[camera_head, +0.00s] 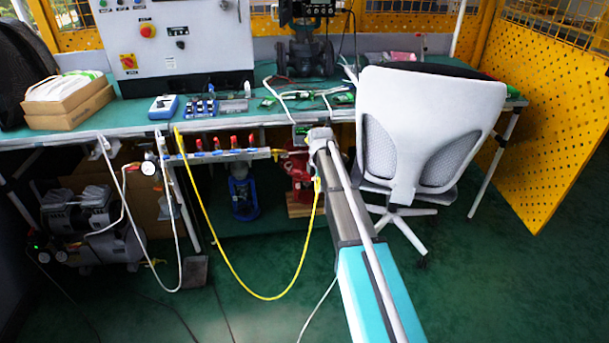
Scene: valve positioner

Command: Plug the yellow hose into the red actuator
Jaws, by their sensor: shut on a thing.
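The yellow hose (229,262) hangs in a loop from near the valve manifold at the table's front edge. Its other end rises to the underside of my arm, by the red actuator. The red actuator (297,173) stands low, under the table's front edge, and my arm covers its right part. My gripper (318,181) is mostly hidden by my own arm, close in front of the actuator, and is shut on the yellow hose near its end. I cannot tell whether the hose tip touches the actuator's port.
The manifold (230,155) with several red valves is left of the actuator. A white office chair (428,125) stands close to the right of my arm. A blue device (243,194) and a compressor (85,225) are under the table. The green floor in front is open.

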